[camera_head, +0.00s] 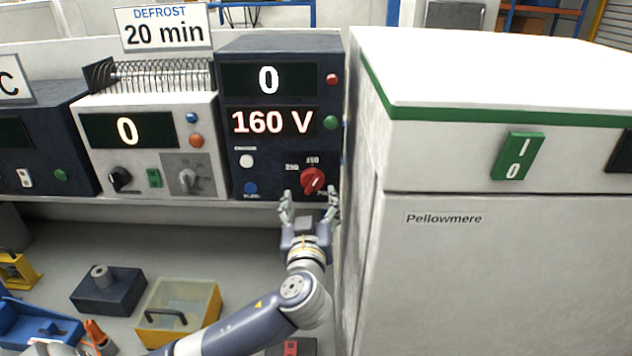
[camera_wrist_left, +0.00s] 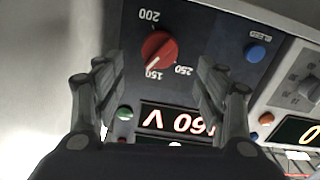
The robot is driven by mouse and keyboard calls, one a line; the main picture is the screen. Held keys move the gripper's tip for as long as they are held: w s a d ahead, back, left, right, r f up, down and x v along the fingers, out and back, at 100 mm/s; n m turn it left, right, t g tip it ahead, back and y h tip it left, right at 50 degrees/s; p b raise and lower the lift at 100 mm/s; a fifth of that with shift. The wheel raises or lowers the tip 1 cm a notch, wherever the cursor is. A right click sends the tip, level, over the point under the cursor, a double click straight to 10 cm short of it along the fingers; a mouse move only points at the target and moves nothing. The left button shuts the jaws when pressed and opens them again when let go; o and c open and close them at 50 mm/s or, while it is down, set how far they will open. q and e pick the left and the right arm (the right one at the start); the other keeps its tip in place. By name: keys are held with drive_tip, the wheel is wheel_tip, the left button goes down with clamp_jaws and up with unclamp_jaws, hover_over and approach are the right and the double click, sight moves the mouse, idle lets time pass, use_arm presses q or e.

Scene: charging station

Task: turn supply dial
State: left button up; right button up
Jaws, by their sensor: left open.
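The red supply dial (camera_head: 312,180) is on the lower right of the dark supply unit (camera_head: 226,140), whose displays read 0 and 160 V. My left gripper (camera_head: 309,204) is open just in front of the dial, its two fingers to either side and slightly below it. In the left wrist view, which is upside down, the dial (camera_wrist_left: 158,50) lies beyond and between the open fingers (camera_wrist_left: 160,85), apart from them. The marks 150, 200 and 250 surround the dial, and its pale pointer line is near 150. My right gripper does not show.
A white cabinet (camera_head: 480,250) with a green switch (camera_head: 518,156) stands close on the right of the supply unit. A white unit (camera_head: 150,130) with two knobs stands on the left. Blue (camera_head: 251,188), green (camera_head: 330,123) and red (camera_head: 332,80) buttons are near the dial.

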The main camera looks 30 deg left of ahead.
sight(312, 185)
use_arm(q)
drive_tip(key=p+x, duration=0.1)
drive_tip(key=x, duration=0.2)
drive_tip(key=shift+w+a+r, duration=0.15)
drive_tip(key=shift+w+r, duration=0.05)
drive_tip(key=p+x, duration=0.1)
drive_tip(key=x, duration=0.2)
drive_tip(key=shift+f, duration=0.1)
drive_tip(key=shift+w+p, duration=0.2)
drive_tip(key=shift+p, duration=0.1)
drive_tip(key=shift+w+a+f, duration=0.1)
drive_tip(key=shift+w+a, duration=0.05)
drive_tip(key=shift+c, duration=1.4)
drive_tip(key=c, duration=0.8)
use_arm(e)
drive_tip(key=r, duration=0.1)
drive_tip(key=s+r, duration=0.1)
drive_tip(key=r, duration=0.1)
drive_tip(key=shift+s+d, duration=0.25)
